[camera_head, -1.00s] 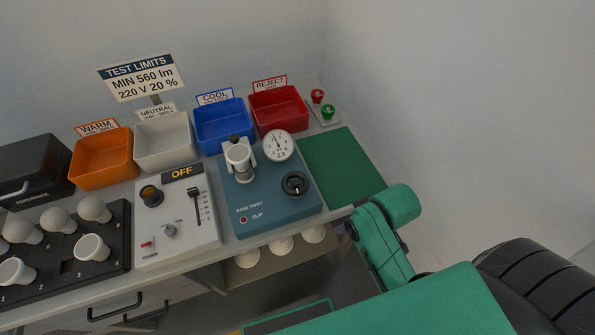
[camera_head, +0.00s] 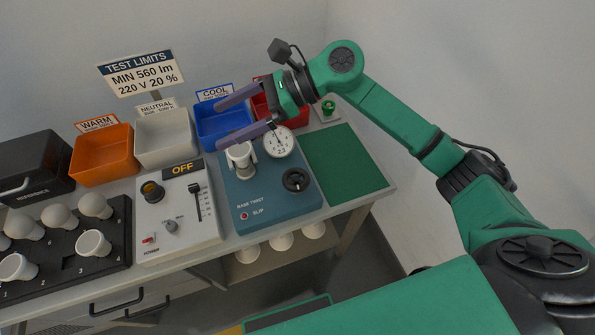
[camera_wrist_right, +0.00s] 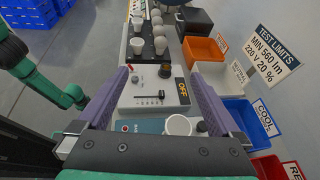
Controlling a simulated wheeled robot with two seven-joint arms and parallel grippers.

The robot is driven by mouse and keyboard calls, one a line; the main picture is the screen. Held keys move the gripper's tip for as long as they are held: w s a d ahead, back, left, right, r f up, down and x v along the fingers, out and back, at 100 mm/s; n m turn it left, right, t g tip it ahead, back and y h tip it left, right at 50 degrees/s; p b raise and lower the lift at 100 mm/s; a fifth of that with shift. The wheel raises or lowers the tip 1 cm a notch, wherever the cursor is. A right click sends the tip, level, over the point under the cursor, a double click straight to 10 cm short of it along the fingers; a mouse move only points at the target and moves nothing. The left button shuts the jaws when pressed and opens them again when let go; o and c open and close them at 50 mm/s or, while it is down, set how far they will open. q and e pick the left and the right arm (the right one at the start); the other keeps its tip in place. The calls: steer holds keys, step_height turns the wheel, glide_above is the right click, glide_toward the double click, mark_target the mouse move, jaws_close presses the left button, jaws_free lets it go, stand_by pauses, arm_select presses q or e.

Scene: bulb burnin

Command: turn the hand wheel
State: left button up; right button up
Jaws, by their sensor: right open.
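The hand wheel (camera_head: 296,180) is a small black wheel on the right of the blue base-twist tester (camera_head: 262,205), below its round dial (camera_head: 279,142). My right gripper (camera_head: 221,124) is open and empty, its two purple fingers pointing left above the tester's back edge and the blue bin. It is up and left of the hand wheel, apart from it. In the right wrist view the open fingers (camera_wrist_right: 155,75) frame the grey power box; the tester's white socket (camera_wrist_right: 178,125) shows near the bottom, while the wheel is not seen. My left gripper is not seen.
A grey power box (camera_head: 178,215) reading OFF stands left of the tester. Orange, white, blue (camera_head: 222,122) and red bins line the back; my right gripper partly covers the blue and red ones. A bulb rack (camera_head: 75,250) is at left. A green mat (camera_head: 345,160) lies clear at right.

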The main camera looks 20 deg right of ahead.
steer(key=d+f+n+g+h, duration=0.1)
steer(key=d+f+n+h, duration=0.3)
steer(key=d, duration=0.3)
steer(key=g+h, duration=0.1)
steer(key=h, duration=0.4)
glide_toward(296, 177)
steer(key=p+x, duration=0.4)
steer(key=x, duration=0.4)
steer(key=shift+a+f, duration=0.1)
steer(key=shift+f, duration=0.2)
steer(key=c, duration=1.1)
steer(key=shift+o, duration=0.2)
steer(key=shift+m, duration=0.4)
